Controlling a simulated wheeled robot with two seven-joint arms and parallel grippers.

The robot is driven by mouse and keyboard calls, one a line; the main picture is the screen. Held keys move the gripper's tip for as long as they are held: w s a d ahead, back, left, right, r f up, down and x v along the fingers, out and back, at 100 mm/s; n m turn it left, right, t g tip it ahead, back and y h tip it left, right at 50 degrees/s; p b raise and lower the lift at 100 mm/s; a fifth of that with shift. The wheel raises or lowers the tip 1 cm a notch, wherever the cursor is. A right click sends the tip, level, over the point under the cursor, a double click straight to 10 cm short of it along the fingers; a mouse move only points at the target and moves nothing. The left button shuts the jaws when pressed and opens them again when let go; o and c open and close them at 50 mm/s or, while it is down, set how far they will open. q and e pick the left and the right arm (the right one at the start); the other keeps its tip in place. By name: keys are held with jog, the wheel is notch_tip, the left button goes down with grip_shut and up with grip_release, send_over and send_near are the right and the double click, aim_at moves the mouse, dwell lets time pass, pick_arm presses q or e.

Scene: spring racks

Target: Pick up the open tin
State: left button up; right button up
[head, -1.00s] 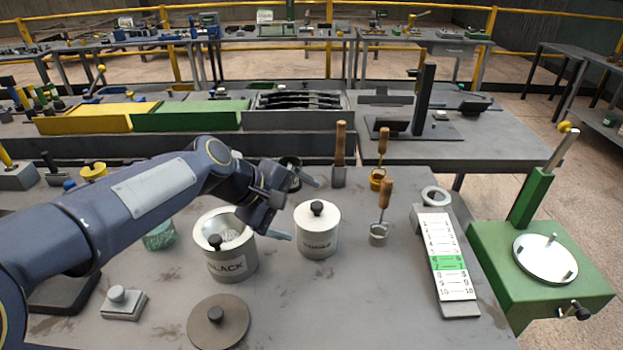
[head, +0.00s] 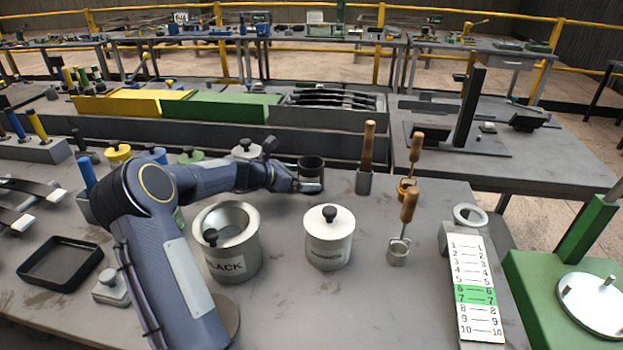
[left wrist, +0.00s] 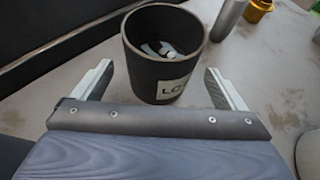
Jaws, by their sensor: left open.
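A dark open tin (head: 311,167) stands upright on the bench beyond the pale lidded pot. In the left wrist view the dark tin (left wrist: 160,82) has a partly hidden white label, and small light metal pieces lie inside. My left gripper (head: 308,186) is low beside it. In the left wrist view my left gripper (left wrist: 158,72) is open, with one finger on each side of the tin and gaps showing. A larger pale pot marked BLACK (head: 232,262) is also open at the top, nearer the front. My right gripper is not in view.
A pale pot with a black-knobbed lid (head: 329,246) stands in front of the dark tin. Wooden-handled tools (head: 366,160) stand to its right. A numbered board (head: 470,285) lies at the right. A black tray (head: 60,265) lies at the left.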

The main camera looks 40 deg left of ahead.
pick_arm(q)
jog(key=shift+x, duration=1.2)
jog(key=c, duration=1.2)
jog(key=shift+r, duration=0.1)
